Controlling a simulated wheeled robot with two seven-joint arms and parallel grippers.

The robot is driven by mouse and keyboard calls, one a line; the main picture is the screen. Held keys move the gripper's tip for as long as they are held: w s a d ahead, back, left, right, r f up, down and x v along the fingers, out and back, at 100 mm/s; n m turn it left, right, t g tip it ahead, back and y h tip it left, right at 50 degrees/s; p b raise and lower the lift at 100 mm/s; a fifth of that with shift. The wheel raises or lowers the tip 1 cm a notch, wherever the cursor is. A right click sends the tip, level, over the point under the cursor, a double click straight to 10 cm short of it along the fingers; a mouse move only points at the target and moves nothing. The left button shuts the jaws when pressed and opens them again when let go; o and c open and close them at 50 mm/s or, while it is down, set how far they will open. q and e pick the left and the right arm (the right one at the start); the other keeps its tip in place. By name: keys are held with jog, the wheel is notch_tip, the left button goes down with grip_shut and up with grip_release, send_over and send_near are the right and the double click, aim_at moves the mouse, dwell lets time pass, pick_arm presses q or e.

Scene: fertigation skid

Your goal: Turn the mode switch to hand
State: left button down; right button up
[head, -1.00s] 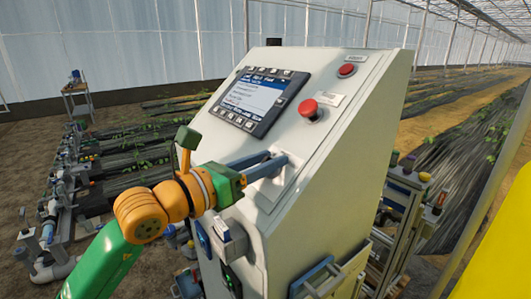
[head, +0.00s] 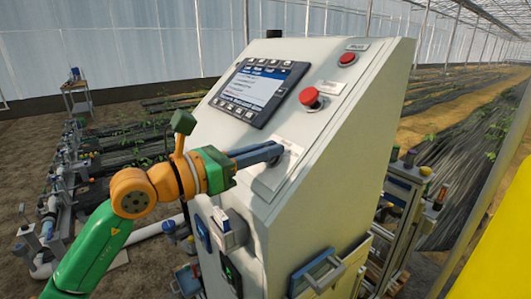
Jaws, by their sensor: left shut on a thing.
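The grey control cabinet (head: 330,150) has a sloped front panel. My left gripper (head: 276,155) reaches in from the left, with its blue-grey fingers on the lower part of this panel. The fingers are shut at the mode switch, beside a small white label (head: 291,146) and over a pale plate (head: 270,182). The switch knob is hidden by the fingers, so I cannot tell which position it points to. My right gripper is not in view.
Above the fingers are a display with keys (head: 261,93), a red mushroom button (head: 311,98) and a second red button (head: 347,59). Boxes with a blue front (head: 203,233) and a handle (head: 322,273) stick out lower down. Pipework (head: 60,190) stands at the left.

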pick_arm(q)
jog(key=c, duration=0.9)
grip_release()
jog(key=shift+c, duration=0.2)
jog(key=b+v, duration=0.3)
jog(key=v, duration=0.4)
jog(key=shift+b, duration=0.35)
